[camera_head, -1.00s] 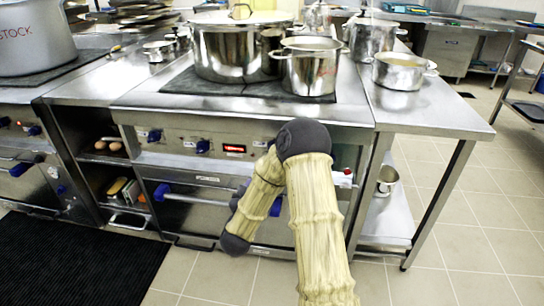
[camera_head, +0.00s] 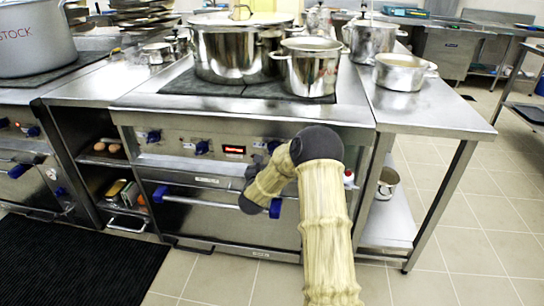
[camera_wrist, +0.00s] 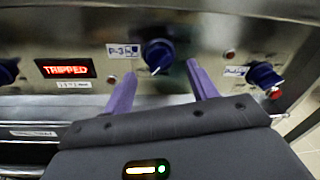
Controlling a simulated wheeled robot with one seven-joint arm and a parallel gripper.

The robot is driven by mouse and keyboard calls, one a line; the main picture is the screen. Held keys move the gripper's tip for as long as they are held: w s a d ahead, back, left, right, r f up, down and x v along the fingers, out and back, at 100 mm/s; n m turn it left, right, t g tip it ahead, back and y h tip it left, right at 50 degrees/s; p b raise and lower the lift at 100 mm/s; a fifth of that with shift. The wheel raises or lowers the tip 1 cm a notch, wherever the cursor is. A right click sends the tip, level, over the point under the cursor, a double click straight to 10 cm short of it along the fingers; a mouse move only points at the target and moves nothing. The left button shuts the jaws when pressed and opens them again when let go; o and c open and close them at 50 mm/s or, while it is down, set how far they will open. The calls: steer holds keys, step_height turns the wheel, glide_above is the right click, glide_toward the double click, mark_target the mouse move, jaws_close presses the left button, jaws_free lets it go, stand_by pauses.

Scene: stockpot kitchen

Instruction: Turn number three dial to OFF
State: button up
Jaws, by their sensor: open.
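The number three dial (camera_wrist: 158,53) is a dark blue knob beside a label reading "P-3" in the wrist view. A white mark shows at its lower edge, pointing down and slightly left. My gripper (camera_wrist: 162,86) is open, its two purple fingers pointing at the panel. The dial appears in the gap between the fingertips, and nothing is held. I cannot tell how far the fingertips are from the knob. In the head view my arm reaches to the stove's control panel (camera_head: 178,148), and my gripper and wrist hide part of it.
A red display (camera_wrist: 65,68) reading "TRIPPED" is left of the dial. Another blue dial (camera_wrist: 264,75) is to the right, near a red part. Below the panel runs an oven handle (camera_head: 200,202) with blue ends. A large pot (camera_head: 225,55) and a smaller pot (camera_head: 308,70) stand above.

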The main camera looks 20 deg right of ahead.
steer(key=x, duration=0.3)
steer(key=shift+w+d, duration=0.2)
steer(key=c, duration=1)
